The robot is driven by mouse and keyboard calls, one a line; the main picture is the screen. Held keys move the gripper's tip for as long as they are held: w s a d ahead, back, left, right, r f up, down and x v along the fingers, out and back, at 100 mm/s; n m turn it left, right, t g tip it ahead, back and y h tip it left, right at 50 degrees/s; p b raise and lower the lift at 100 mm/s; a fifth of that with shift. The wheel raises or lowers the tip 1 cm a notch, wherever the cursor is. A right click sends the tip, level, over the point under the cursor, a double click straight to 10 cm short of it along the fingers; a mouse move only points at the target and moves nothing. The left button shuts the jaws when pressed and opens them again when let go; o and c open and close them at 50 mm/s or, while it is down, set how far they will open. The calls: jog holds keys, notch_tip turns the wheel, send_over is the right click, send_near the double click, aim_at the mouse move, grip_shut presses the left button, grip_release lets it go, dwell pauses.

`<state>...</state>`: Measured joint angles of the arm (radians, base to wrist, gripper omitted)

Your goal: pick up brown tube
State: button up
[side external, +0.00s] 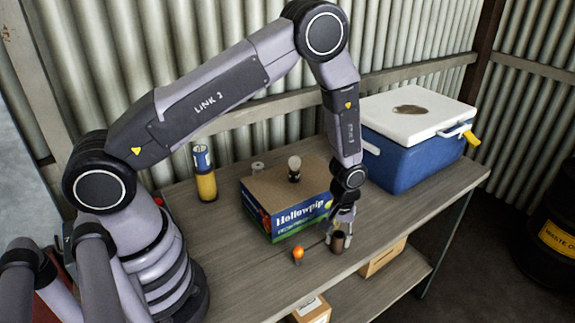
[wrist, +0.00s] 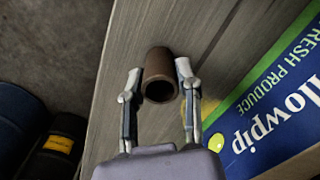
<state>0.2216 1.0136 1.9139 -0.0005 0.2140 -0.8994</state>
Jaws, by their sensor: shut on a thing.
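The brown tube (wrist: 158,67) is a short hollow cylinder, with its dark open end facing the wrist camera. My gripper (wrist: 157,78) has one finger on each side of it and is shut on the tube. In the side view the tube (side external: 338,243) stands about upright near the front edge of the workbench, with my gripper (side external: 339,232) coming down on it from above. I cannot tell whether the tube's bottom touches the bench.
An orange object (side external: 298,254) is left of the tube. A blue cooler (side external: 405,158) stands at the back right, and a yellow-and-blue canister (side external: 206,186) at the back left.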

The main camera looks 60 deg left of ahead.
jog(key=shift+r, duration=0.55)
notch_tip(320, 180, up, 3)
jog(key=shift+s+f, duration=0.15)
jog(key=s+a+r, duration=0.1)
jog(key=s+r, duration=0.2)
jog(key=s, duration=0.1)
jog(key=s+a+r, duration=0.1)
jog(key=s+r, duration=0.2)
jog(key=s, duration=0.2)
jog(key=s+a+r, duration=0.1)
jog(key=s+r, duration=0.2)
jog(key=s, duration=0.1)
jog(key=shift+s+r, duration=0.1)
jog(key=shift+s, duration=0.1)
jog(key=shift+a, duration=0.1)
